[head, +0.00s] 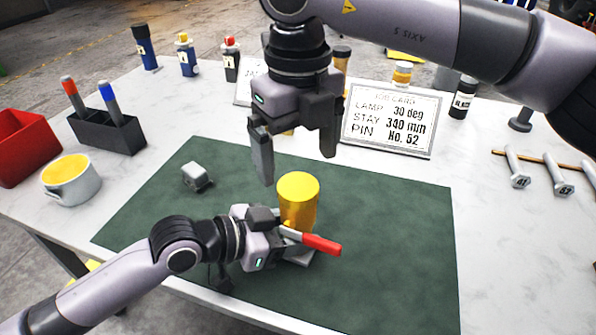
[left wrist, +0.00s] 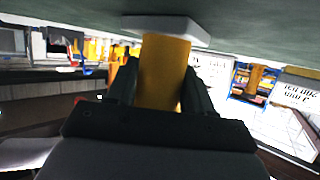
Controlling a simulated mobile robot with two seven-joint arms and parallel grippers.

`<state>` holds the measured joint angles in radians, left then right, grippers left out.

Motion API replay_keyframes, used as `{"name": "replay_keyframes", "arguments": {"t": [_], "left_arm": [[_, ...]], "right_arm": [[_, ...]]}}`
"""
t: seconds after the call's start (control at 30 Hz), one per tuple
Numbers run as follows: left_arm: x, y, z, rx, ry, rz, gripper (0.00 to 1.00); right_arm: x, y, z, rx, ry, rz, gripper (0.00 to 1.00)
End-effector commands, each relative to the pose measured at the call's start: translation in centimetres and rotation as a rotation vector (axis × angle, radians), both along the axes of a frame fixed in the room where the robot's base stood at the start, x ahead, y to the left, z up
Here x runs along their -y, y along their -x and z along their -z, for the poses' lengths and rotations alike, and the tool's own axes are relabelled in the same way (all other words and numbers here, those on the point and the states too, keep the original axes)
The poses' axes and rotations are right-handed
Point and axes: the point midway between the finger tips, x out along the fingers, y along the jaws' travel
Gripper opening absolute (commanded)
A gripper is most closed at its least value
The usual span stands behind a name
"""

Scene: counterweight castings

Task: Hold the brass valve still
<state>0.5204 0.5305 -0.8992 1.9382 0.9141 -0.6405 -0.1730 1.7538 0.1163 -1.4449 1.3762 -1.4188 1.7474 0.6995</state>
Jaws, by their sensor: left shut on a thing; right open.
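The brass valve (head: 298,192) is a yellow upright cylinder with a red-tipped lever (head: 321,244) pointing right, on a pale base plate (head: 300,258) on the green mat. My left gripper (head: 286,236) comes in from the left and is shut on the valve low on its body. In the left wrist view the yellow body (left wrist: 163,75) stands between the two dark fingers, with the pale base (left wrist: 166,29) at the top of the picture. My right gripper (head: 298,168) is open and empty, pointing down above the valve, apart from it.
A small grey block (head: 196,177) lies on the green mat (head: 390,240). A white card (head: 391,119) stands behind the mat. A yellow-filled cup (head: 71,180), a pen holder (head: 106,132) and a red bin (head: 25,146) are at left. Metal pins (head: 540,171) lie at right. The mat's right side is clear.

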Motion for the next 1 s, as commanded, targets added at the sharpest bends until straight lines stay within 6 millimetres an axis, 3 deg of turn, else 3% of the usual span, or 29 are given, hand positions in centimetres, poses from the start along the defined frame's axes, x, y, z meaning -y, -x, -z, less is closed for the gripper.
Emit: {"name": "replay_keyframes", "arguments": {"t": [0.1,0.3,0.73,0.77,0.8,0.83,0.87,1.0], "left_arm": [[0.1,0.0,0.0,-0.001,0.001,0.001,0.0],[0.1,0.0,0.0,-0.001,0.001,0.001,0.0],[0.0,0.0,0.0,-0.001,0.001,0.001,0.0],[0.0,0.0,0.0,-0.001,0.001,0.001,0.55],[0.0,0.0,0.0,-0.001,0.001,0.001,0.68],[0.0,0.0,0.0,-0.001,0.001,0.001,0.78],[0.0,0.0,0.0,-0.001,0.001,0.001,0.82],[0.0,0.0,0.0,-0.001,0.001,0.001,0.82]], "right_arm": [[-0.1,0.0,-2.8,0.004,-0.001,-0.001,0.93],[-0.1,0.0,-5.9,0.002,0.0,0.0,0.93],[0.0,0.0,-7.0,0.0,0.0,-0.001,0.93],[0.0,0.0,-7.0,0.0,0.0,-0.001,0.93],[0.0,0.0,-7.0,0.0,0.0,-0.001,0.93],[0.0,0.0,-7.0,0.0,0.0,-0.001,0.93],[0.0,0.0,-7.0,0.0,0.0,-0.001,0.93],[0.0,0.0,-7.0,0.0,0.0,-0.001,0.93]]}}
